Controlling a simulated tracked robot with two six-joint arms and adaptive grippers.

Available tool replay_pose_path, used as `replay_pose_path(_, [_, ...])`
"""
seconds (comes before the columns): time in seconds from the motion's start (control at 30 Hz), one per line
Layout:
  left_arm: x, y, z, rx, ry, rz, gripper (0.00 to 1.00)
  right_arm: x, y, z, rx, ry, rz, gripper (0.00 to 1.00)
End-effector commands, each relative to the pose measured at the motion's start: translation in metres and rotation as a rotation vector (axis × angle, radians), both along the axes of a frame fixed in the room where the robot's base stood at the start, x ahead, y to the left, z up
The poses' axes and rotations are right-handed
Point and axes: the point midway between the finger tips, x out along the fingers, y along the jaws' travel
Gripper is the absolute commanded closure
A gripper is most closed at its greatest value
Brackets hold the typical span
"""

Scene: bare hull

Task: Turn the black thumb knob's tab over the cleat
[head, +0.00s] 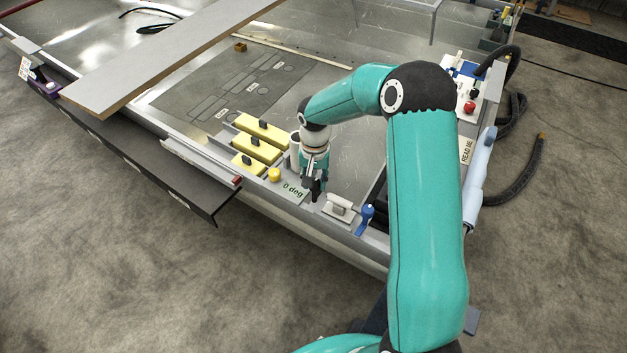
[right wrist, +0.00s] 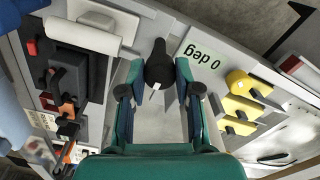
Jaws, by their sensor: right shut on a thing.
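My right gripper (head: 314,190) points down at the near edge of the bench, beside the "0 deg" label. In the right wrist view its teal fingers (right wrist: 158,72) are shut on the black thumb knob (right wrist: 158,62), one on each side. The knob has a rounded top and a tapered body with a small white mark at its lower end. In the head view the knob is mostly hidden by the gripper. I cannot make out the cleat or tell how the tab lies to it. My left gripper is not in view.
The "0 deg" label (head: 291,190), a yellow knob (head: 274,175) and several yellow blocks (head: 256,148) lie left of the gripper. A white-handled plate (head: 338,207) and a blue lever (head: 365,216) stand close on its right. A long board (head: 165,60) crosses the far left.

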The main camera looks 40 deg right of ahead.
Motion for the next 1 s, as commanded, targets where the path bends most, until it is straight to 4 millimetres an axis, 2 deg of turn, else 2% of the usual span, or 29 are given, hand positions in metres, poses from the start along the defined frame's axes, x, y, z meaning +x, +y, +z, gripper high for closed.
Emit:
replay_pose_path(0.07, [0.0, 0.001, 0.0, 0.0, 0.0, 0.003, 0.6, 0.0, 0.006, 0.0, 0.0, 0.001, 0.005, 1.0])
replay_pose_path(0.47, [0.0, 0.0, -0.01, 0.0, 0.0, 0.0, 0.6, 0.0, 0.0, -0.002, 0.001, -0.001, -0.071, 1.0])
replay_pose_path(0.67, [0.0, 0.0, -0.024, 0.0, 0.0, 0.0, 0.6, 0.0, -0.001, -0.003, 0.0, -0.001, -0.193, 1.0])
replay_pose_path(1.0, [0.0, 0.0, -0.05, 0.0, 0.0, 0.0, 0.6, 0.0, -0.001, -0.003, -0.002, -0.003, -0.5, 1.0])
